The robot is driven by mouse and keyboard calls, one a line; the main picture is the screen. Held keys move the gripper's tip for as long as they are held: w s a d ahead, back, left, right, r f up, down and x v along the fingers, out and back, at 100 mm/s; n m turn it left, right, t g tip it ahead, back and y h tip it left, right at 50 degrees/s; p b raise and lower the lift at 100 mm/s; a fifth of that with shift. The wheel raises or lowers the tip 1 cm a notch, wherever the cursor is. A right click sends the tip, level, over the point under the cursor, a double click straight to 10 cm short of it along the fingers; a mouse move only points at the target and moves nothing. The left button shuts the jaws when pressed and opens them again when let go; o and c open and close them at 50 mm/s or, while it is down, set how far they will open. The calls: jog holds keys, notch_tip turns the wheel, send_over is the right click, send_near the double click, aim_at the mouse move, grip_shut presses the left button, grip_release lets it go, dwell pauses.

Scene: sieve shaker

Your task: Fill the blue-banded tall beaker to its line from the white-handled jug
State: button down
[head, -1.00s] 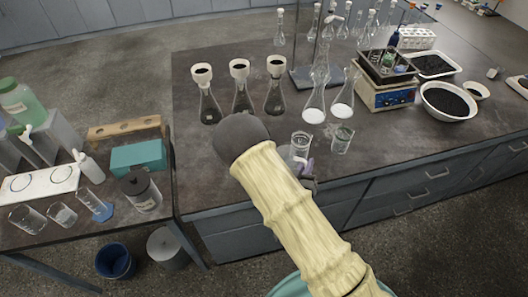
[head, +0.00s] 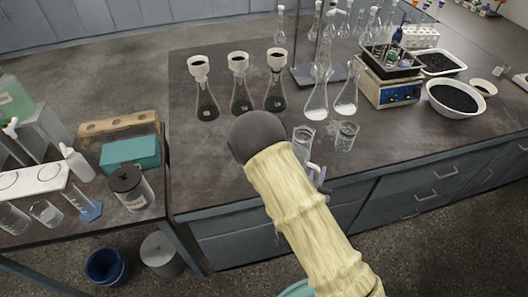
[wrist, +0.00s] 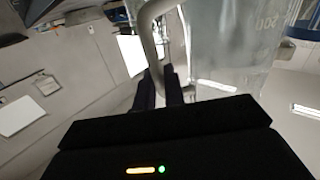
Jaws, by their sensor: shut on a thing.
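A clear glass vessel with a pale handle, apparently the white-handled jug (head: 303,138), is near the front edge of the dark bench. In the wrist view the clear jug (wrist: 228,50) fills the upper right, roughly upright in that picture. My gripper (wrist: 162,88) is shut on its handle. In the head view my gripper (head: 316,176) is mostly hidden behind my forearm. I cannot tell whether the jug touches the bench. A second clear glass (head: 346,136) stands just right of it, with a faint greenish tint. No blue band can be made out, so I cannot tell which vessel is the tall beaker.
Conical flasks with black-filled funnels (head: 240,92) stand behind and left. Clear flasks (head: 317,100), a sieve shaker (head: 388,85) and a bowl of black grains (head: 455,98) stand behind and right. A lower left bench holds a teal box (head: 130,152) and several glasses.

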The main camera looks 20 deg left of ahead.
jog(key=shift+d+f+m+b, duration=0.2)
jog(key=shift+f+m+b, duration=0.2)
jog(key=shift+b, duration=0.2)
jog(key=shift+s, duration=0.1)
